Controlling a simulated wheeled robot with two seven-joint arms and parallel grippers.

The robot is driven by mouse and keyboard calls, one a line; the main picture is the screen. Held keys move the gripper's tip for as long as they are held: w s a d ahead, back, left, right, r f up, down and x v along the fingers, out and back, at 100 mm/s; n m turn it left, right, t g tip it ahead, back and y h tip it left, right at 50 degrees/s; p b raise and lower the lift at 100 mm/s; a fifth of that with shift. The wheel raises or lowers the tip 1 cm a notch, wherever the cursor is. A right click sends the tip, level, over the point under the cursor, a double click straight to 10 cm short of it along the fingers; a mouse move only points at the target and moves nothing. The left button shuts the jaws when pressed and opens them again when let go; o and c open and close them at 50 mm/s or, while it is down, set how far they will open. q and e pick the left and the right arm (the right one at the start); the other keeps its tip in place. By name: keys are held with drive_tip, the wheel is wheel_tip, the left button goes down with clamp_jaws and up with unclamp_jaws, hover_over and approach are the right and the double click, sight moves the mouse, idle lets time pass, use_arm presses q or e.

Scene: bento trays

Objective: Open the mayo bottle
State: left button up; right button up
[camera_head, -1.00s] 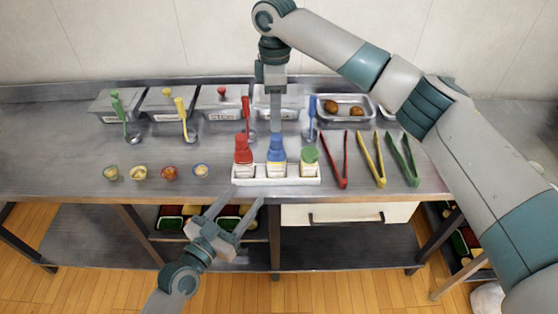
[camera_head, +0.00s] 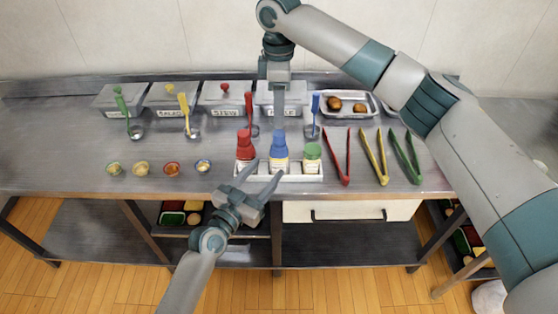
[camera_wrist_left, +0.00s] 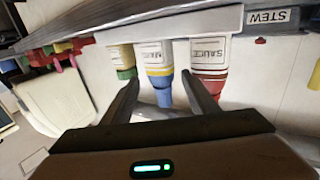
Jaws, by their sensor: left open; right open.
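The mayo bottle with its blue cap (camera_head: 279,146) stands in the middle of a white holder (camera_head: 312,177), between a red-capped bottle (camera_head: 245,148) and a green-capped bottle (camera_head: 312,157). Its cap looks on. My left gripper (camera_head: 266,171) is open and empty, just in front of the holder at the counter's front edge. In the left wrist view, which is upside down, the mayo bottle (camera_wrist_left: 159,62) shows between the open fingers (camera_wrist_left: 162,80), apart from them. My right gripper (camera_head: 280,123) points down just behind the blue cap; its fingers are seen edge-on.
Small filled cups (camera_head: 143,169) stand on the left. Lidded metal containers and ladles line the back. Red, yellow and green tongs (camera_head: 376,158) lie right of the holder. A drawer (camera_head: 345,210) and shelf are below the counter.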

sight(275, 160)
use_arm(q)
drive_tip(key=x, duration=0.8)
drive_tip(key=shift+w, duration=0.1)
drive_tip(key=shift+c, duration=0.5)
drive_tip(key=c, duration=1.2)
use_arm(e)
drive_tip(key=m, duration=2.7)
drive_tip(key=shift+f, duration=0.15)
